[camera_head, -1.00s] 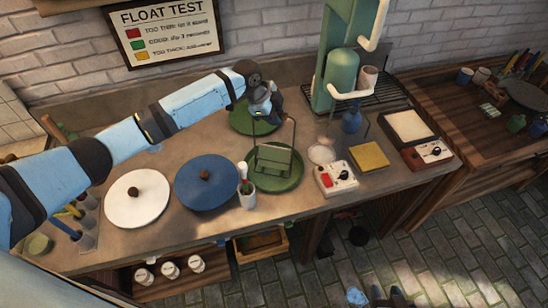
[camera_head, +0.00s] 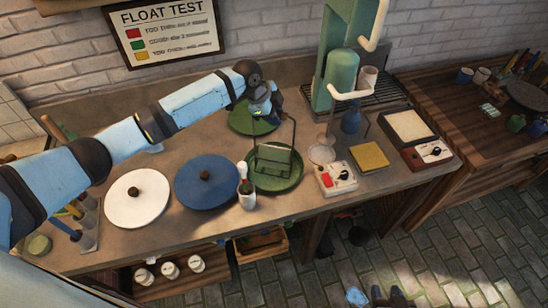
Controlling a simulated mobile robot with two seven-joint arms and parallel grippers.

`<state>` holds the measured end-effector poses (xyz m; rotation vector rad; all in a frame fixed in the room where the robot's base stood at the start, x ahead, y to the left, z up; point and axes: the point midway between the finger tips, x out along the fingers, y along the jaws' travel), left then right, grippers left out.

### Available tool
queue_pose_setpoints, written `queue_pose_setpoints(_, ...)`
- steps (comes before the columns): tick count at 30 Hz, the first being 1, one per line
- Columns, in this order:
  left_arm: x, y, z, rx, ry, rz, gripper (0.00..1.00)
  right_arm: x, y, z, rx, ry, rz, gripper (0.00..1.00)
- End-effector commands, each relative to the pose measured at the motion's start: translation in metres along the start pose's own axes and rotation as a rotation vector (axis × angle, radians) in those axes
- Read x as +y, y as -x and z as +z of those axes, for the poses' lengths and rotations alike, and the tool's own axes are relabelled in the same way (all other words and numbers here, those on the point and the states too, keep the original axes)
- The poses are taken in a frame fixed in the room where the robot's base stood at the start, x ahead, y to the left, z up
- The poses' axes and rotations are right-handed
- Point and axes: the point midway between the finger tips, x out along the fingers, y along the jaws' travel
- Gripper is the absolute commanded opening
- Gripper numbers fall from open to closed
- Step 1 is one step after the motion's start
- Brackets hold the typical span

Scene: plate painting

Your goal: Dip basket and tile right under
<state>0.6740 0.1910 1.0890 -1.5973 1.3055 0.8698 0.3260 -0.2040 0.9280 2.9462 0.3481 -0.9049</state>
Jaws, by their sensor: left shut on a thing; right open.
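My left gripper (camera_head: 268,112) is shut at the top of a thin wire basket handle. The wire basket (camera_head: 284,139) hangs below it with a flat greenish tile (camera_head: 273,161) in it. The basket is over the round green vessel (camera_head: 291,181) near the front edge of the bench. I cannot tell how deep the tile sits in the vessel. A round green lid (camera_head: 243,121) lies on the bench behind. My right gripper (camera_head: 357,297) is low at the bottom edge, over the floor, open and apart from the bench.
A white round lid (camera_head: 137,211) and a blue round lid (camera_head: 198,190) stand to the left. A control box (camera_head: 336,178), a yellow sponge-like block (camera_head: 369,157) and a green machine (camera_head: 340,75) are on the right.

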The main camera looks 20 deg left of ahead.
Motion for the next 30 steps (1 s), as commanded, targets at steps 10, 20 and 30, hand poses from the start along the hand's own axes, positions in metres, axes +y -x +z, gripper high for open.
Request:
queue_pose_setpoints(10, -0.006, 0.024, -0.01, 0.001, -0.001, -0.003, 0.0, 0.0, 0.0, 0.0, -0.001, 0.0, 0.0, 0.43)
queue_pose_setpoints(20, -0.011, 0.048, -0.02, 0.001, -0.001, -0.003, 0.0, -0.001, 0.0, 0.0, 0.0, 0.0, -0.001, 0.43)
queue_pose_setpoints(30, -0.015, 0.066, -0.027, 0.001, -0.001, -0.002, 0.0, -0.001, 0.0, -0.001, 0.002, 0.0, -0.001, 0.43)
